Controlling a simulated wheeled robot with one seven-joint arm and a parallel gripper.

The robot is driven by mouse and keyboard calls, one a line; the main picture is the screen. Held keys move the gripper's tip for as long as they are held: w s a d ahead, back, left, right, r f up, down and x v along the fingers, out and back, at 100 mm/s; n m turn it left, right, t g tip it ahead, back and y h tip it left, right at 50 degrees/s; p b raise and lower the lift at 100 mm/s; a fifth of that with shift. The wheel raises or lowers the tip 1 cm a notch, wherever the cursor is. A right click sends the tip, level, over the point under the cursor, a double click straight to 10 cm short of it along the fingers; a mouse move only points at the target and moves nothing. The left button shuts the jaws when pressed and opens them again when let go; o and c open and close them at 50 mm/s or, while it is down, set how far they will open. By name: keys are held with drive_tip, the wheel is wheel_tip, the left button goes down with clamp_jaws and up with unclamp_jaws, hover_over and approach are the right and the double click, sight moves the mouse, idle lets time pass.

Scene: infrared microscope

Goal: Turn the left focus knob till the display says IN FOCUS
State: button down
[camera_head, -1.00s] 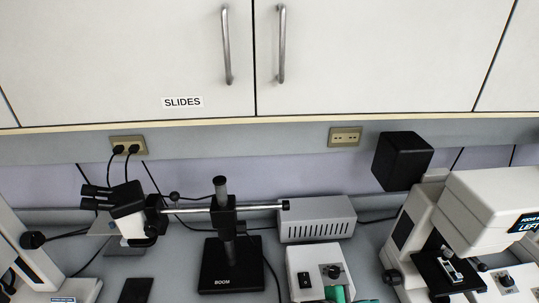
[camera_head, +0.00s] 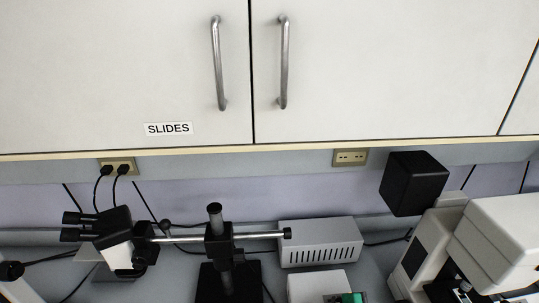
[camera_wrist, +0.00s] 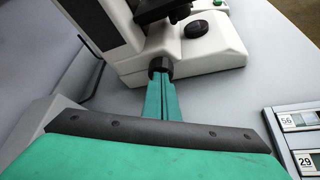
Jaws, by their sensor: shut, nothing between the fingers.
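The white microscope (camera_head: 500,240) stands at the right of the head view, cut off by the frame edge. Its base (camera_wrist: 215,55) fills the top middle of the wrist view. A black round focus knob (camera_wrist: 160,65) sticks out from the base's near side. My gripper (camera_wrist: 160,84) has teal fingers pressed together, with nothing between them. The fingertips are right at the knob and overlap its lower edge in the picture; I cannot tell whether they touch. The display is not in either current view. The knob does not show in the head view.
A boom-stand microscope (camera_head: 115,240) and a grey vented box (camera_head: 320,242) stand on the bench. A black box (camera_head: 413,183) is beside the microscope. White cabinets (camera_head: 120,70) hang above. In the wrist view, a numbered panel (camera_wrist: 296,140) lies at the right.

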drive_tip(key=d, duration=0.2)
drive_tip(key=shift+d, duration=0.3)
drive_tip(key=shift+w+f, duration=0.2)
idle(0.6)
drive_tip(key=shift+s+f, duration=0.1)
drive_tip(key=shift+s, duration=0.05)
idle(0.3)
drive_tip(key=shift+a, duration=0.1)
drive_tip(key=shift+s+r, duration=0.25)
drive_tip(key=shift+r, duration=0.1)
drive_tip(key=a, duration=0.5)
drive_tip(key=shift+s+a, duration=0.2)
drive_tip(key=shift+a, duration=0.2)
